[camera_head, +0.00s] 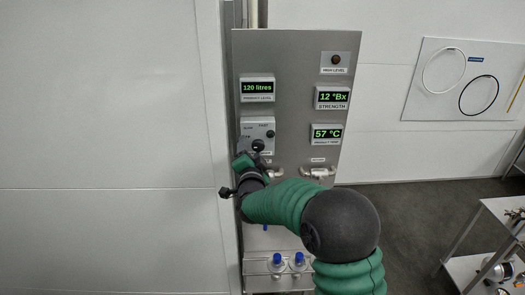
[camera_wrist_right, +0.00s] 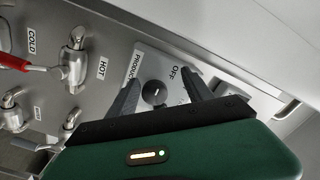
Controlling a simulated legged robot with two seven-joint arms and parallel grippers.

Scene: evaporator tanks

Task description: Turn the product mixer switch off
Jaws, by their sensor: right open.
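The product mixer switch is a round black knob (camera_wrist_right: 153,93) on a light plate (camera_wrist_right: 165,66), with "OFF" and "PRODUCT" lettering showing in the right wrist view. In the head view the switch plate (camera_head: 251,127) sits on the left side of the grey control panel, below the product level display. My right gripper (camera_wrist_right: 160,80) is open, with one finger on each side of the knob. I cannot tell whether the fingers touch it. In the head view the right gripper (camera_head: 250,156) is at the plate's lower edge and hides part of it. My left gripper is not in view.
The grey panel (camera_head: 300,100) also carries displays, a high level lamp (camera_head: 336,59) and metal taps (camera_head: 318,172). Labelled hot and cold fittings (camera_wrist_right: 73,58) show in the wrist view. Blue-capped bottles (camera_head: 277,259) stand below. A cart (camera_head: 490,205) is at right.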

